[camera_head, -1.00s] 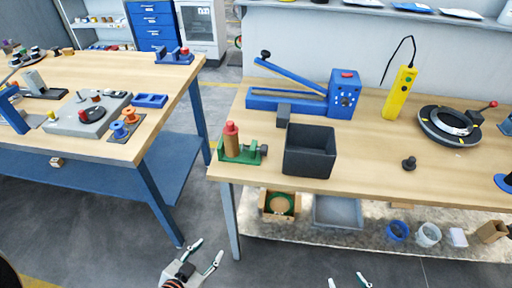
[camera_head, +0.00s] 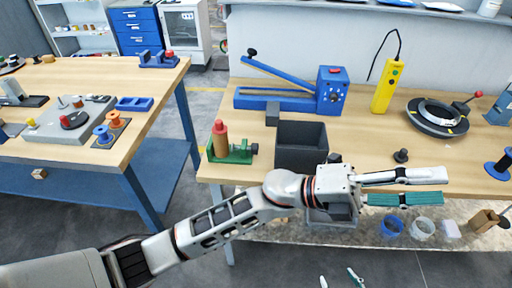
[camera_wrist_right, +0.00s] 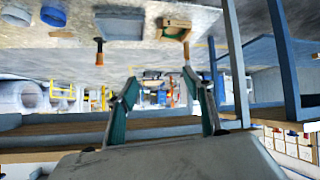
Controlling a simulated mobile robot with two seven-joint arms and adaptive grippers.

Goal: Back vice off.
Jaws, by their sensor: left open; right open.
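A green vice (camera_head: 241,157) stands at the front left corner of the right-hand bench, with a dark knob on its right side. An upright copper-brown cylinder with a red top (camera_head: 220,138) stands in it. My left arm crosses the lower picture, and my left gripper (camera_head: 444,187) is open and empty at the bench's front edge, well right of the vice, pointing right. My right gripper (camera_head: 339,278) shows only its fingertips at the bottom edge, open and empty. In the right wrist view its fingers (camera_wrist_right: 160,78) are apart with nothing between them.
A black bin (camera_head: 301,140) stands just right of the vice. Behind are a blue lever device (camera_head: 332,92) and a yellow handheld unit (camera_head: 384,90). A black ring fixture (camera_head: 437,116) and a dark knob (camera_head: 401,156) lie further right. The left bench (camera_head: 150,105) stands across a gap.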

